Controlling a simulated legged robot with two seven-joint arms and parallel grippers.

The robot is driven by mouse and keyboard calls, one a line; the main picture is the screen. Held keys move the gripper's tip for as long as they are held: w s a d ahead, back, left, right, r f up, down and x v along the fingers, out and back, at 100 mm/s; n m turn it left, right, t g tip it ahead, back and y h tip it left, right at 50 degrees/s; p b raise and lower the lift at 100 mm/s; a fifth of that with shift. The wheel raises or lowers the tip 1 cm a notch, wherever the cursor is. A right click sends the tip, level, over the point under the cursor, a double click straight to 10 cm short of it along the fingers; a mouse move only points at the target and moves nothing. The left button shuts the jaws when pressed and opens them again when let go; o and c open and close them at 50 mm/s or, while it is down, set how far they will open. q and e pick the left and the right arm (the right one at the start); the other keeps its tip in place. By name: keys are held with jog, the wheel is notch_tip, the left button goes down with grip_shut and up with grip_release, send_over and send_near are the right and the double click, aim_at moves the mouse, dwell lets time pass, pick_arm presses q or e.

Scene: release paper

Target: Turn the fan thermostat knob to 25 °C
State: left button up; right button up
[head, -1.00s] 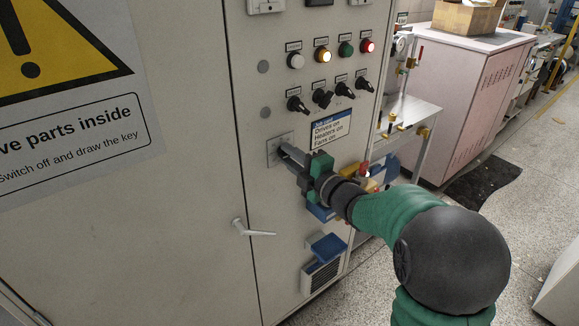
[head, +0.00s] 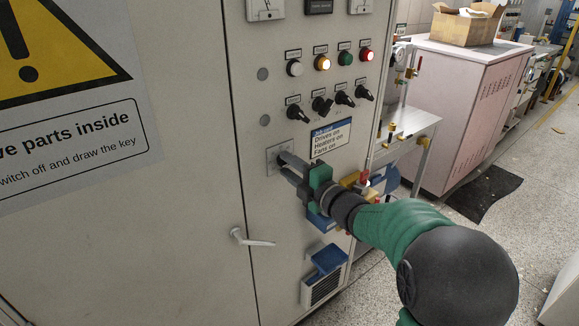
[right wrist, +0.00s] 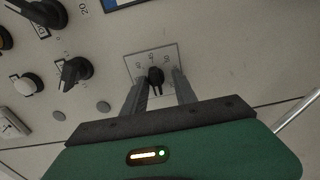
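The thermostat knob (right wrist: 155,76) is small and black on a square plate (right wrist: 138,62) with dial markings too blurred to read. In the head view the plate (head: 271,167) is on the grey cabinet door, and the fingers hide the knob. My right gripper (right wrist: 156,80) points at the plate, with one grey finger on each side of the knob. In the right wrist view there are gaps between fingers and knob; whether the tips touch the plate I cannot tell. In the head view the right gripper (head: 282,164) reaches in from the lower right. My left gripper is not in view.
Several black rotary switches (head: 321,105) and lit buttons (head: 322,62) are above the plate, beside a printed label (head: 330,138). A door handle (head: 250,238) sticks out below left. A pink cabinet (head: 462,105) stands at right.

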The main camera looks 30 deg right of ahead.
jog(key=shift+r, duration=0.15)
jog(key=shift+s, duration=0.15)
jog(key=s+d+p, duration=0.1)
jog(key=s, duration=1.5)
jog(key=shift+s+d, duration=0.2)
jog(key=shift+s, duration=0.05)
